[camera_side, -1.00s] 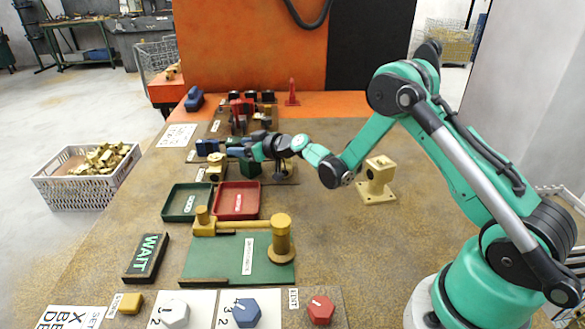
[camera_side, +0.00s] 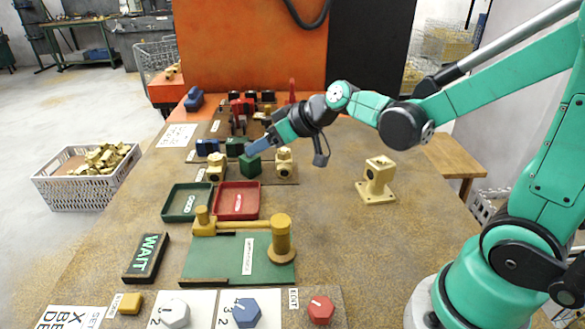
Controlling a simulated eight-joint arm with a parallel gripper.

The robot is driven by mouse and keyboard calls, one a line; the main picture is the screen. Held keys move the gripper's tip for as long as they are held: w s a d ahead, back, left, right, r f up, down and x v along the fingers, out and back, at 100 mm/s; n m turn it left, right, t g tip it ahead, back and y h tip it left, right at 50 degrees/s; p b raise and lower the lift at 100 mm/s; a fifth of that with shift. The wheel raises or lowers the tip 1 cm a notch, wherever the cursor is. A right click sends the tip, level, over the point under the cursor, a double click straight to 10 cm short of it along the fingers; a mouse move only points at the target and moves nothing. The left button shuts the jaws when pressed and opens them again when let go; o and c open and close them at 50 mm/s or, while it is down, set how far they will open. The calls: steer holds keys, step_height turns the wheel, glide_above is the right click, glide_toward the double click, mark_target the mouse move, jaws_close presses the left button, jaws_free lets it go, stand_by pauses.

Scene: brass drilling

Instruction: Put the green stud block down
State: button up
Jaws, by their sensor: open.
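The green stud block (camera_side: 250,166) stands on the work table in the middle of the picture, between two cream-coloured fittings. My gripper (camera_side: 250,150) has blue fingers and comes in from the upper right, with its fingertips just above the top of the block. It is open. I cannot tell from this angle whether the fingers touch the block, and its stud is not clearly visible.
Cream fittings stand left (camera_side: 216,167) and right (camera_side: 284,163) of the block. Another green block (camera_side: 235,147) and a blue one (camera_side: 207,147) are behind. A green tray (camera_side: 168,207) and a red tray (camera_side: 219,208) lie in front. The table's right side is mostly clear.

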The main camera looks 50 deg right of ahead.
steer(key=s+m+g+h, duration=0.2)
steer(key=s+g, duration=0.1)
steer(key=s, duration=0.9)
steer(key=shift+a+h, duration=0.3)
steer(key=shift+h, duration=0.1)
steer(key=shift+r, duration=0.1)
